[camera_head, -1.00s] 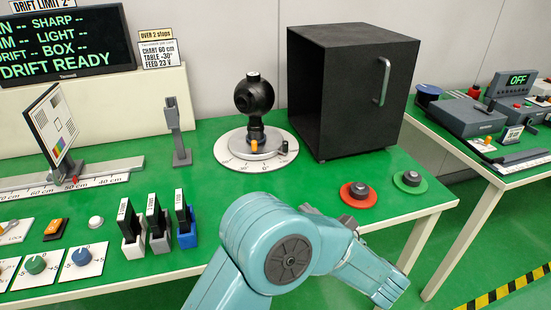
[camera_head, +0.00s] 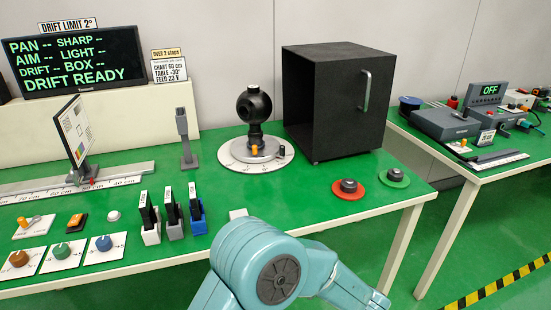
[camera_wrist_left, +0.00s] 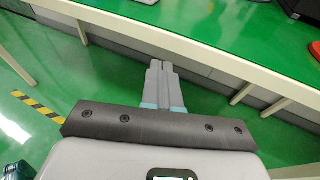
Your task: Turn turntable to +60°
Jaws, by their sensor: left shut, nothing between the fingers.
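The turntable (camera_head: 233,155) is a white round dial plate with a grey disc on top, near the back middle of the green bench in the head view. A black ball-shaped device (camera_head: 255,104) stands upright on it. My left gripper (camera_wrist_left: 160,66) shows in the left wrist view, shut and empty, over the floor in front of a table edge. The head view shows a teal arm link of mine, but no gripper.
A black box with a handle (camera_head: 340,105) stands just right of the turntable. Red (camera_head: 349,189) and green (camera_head: 394,178) discs with dark knobs lie at the front right. Dark-topped blocks (camera_head: 172,212), a chart rail (camera_head: 120,176) and a screen (camera_head: 75,62) reading "DRIFT READY" are left.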

